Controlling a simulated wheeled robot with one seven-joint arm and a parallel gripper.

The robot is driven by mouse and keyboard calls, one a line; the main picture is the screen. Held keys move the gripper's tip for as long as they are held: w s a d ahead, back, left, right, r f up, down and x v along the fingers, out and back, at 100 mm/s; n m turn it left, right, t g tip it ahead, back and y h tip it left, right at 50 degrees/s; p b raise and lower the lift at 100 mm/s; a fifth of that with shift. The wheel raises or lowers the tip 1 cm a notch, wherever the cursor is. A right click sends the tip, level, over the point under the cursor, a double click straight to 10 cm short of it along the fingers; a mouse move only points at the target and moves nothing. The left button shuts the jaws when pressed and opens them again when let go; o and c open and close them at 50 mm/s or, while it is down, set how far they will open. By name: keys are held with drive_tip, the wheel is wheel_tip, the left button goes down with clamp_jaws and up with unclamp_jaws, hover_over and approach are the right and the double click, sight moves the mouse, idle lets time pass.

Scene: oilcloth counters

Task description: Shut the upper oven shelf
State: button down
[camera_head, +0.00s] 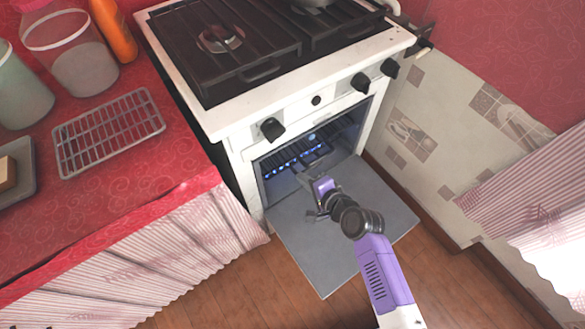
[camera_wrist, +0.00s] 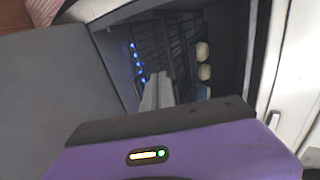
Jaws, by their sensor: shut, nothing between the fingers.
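The white oven's (camera_head: 250,130) door (camera_head: 350,240) is folded down open. A dark wire shelf (camera_head: 290,157) shows inside the opening, with blue points of light along it. The shelf also shows in the wrist view (camera_wrist: 150,42), with blue lights at its left. My gripper (camera_head: 308,172) is at the oven mouth, above the inner part of the open door, pointing inward. In the wrist view its fingers (camera_wrist: 158,88) are together and empty, in front of the shelf bars. I cannot tell if they touch the shelf. My gripper hides part of the cavity.
Black knobs (camera_head: 272,129) stick out above the opening. The red counter (camera_head: 190,150) with a wire rack (camera_head: 108,130) stands at left. A tiled wall (camera_head: 440,140) is close at right. Wooden floor (camera_head: 225,285) is free in front. Pale round things (camera_wrist: 203,72) show inside the oven.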

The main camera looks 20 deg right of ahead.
sight(280, 154)
drive_tip(key=w, duration=0.1)
drive_tip(key=w+a, duration=0.1)
drive_tip(key=w, duration=0.1)
drive_tip(key=w+f, duration=0.1)
drive_tip(key=w, duration=0.1)
drive_tip(key=shift+w+a, duration=0.2)
drive_tip(key=shift+a, duration=0.15)
drive_tip(key=w, duration=0.2)
drive_tip(key=w+a+b, duration=0.1)
drive_tip(key=w, duration=0.1)
drive_tip(key=shift+a, duration=0.15)
drive_tip(key=shift+w+a, duration=0.15)
drive_tip(key=shift+w, duration=0.2)
drive_tip(key=shift+r, duration=0.1)
